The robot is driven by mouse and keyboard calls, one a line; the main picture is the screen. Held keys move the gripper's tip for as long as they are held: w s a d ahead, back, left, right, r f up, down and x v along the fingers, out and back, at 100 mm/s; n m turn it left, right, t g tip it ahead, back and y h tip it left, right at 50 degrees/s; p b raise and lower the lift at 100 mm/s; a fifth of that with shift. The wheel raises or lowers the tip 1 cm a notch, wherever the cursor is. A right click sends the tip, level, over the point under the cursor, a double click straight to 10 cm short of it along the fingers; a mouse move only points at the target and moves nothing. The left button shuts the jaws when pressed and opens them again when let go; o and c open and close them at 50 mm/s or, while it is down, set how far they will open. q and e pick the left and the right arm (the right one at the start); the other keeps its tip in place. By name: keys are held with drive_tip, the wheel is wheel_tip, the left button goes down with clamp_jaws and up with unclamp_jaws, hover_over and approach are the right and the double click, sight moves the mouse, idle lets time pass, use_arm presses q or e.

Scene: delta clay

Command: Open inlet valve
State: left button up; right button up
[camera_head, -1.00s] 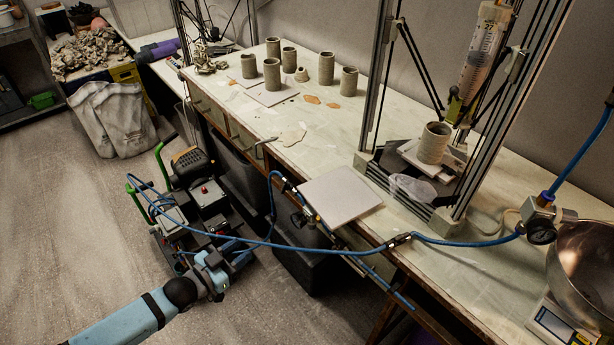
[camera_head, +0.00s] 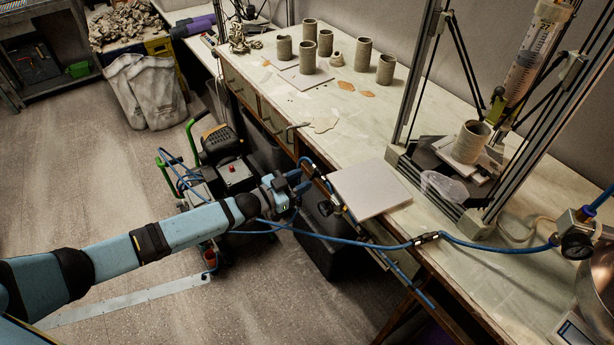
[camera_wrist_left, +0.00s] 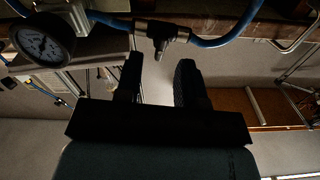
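The inlet valve (camera_wrist_left: 160,34) shows in the left wrist view as a metal fitting in the blue hose (camera_wrist_left: 225,32), with a small dark handle pointing down in the picture. A round pressure gauge (camera_wrist_left: 42,40) is to its left; the gauge also shows in the head view (camera_head: 325,207) at the table's front edge. My left gripper (camera_head: 302,181) is beside the valve, which it partly hides in the head view. In the wrist view its two fingers (camera_wrist_left: 158,75) are apart with nothing between them; the handle is just beyond their tips. My right gripper is not in view.
A compressor (camera_head: 215,170) stands on the floor behind my left arm. The blue hose (camera_head: 350,241) runs along the table front. A white board (camera_head: 370,188) lies at the table edge. Clay cylinders (camera_head: 308,59) and a printer frame (camera_head: 420,70) stand on the table.

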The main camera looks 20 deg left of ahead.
sight(313, 176)
use_arm(q)
drive_tip(key=shift+x, duration=1.2)
clamp_jaws()
